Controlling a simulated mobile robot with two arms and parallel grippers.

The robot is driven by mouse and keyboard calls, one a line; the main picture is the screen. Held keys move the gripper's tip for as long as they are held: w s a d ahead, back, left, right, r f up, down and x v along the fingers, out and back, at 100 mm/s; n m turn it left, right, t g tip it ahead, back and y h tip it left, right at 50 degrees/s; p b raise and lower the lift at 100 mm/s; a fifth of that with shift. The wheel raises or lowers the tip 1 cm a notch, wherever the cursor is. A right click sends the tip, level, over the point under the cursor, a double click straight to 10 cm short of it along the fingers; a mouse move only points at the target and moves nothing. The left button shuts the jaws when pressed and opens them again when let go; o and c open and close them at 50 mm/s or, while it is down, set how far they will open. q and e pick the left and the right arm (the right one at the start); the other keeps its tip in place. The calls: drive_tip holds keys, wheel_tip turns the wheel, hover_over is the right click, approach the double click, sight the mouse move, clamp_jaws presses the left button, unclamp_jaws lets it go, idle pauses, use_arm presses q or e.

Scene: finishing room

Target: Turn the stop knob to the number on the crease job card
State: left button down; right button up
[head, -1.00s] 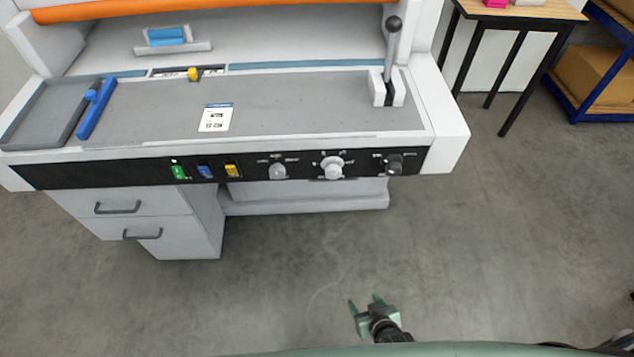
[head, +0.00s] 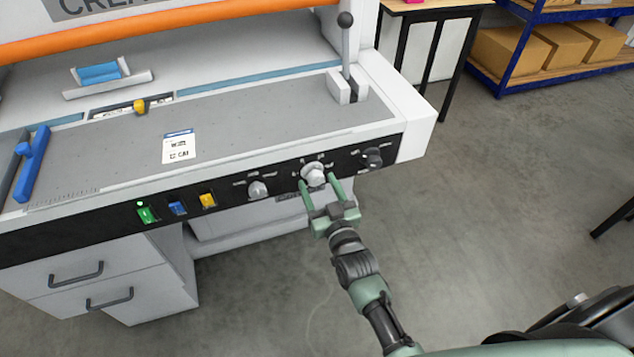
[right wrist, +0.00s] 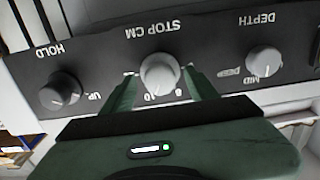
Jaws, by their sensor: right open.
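The stop knob (head: 313,174) is a light grey dial on the black front panel of the creasing machine. In the right wrist view the knob (right wrist: 160,74) sits under the label STOP CM, seen upside down. My right gripper (head: 321,186) is open, its green fingers pointing at the panel on either side of the knob. In the right wrist view the fingertips (right wrist: 158,84) flank the knob with small gaps. The crease job card (head: 179,147) lies on the grey bed; its print is too small to read surely. My left gripper is not in view.
A DEPTH knob (right wrist: 264,62) and a HOLD knob (right wrist: 60,92) sit on either side of the stop knob. Green, blue and yellow switches (head: 208,200) are further left. A lever (head: 346,50) stands on the bed. Floor in front is clear.

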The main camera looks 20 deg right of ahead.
drive_tip(key=shift+w, duration=0.6)
drive_tip(key=shift+c, duration=0.3)
clamp_jaws()
drive_tip(key=m+p, duration=0.1)
drive_tip(key=m, duration=0.4)
drive_tip(key=shift+m, duration=0.3)
drive_tip(key=m, duration=0.6)
drive_tip(key=shift+a, duration=0.1)
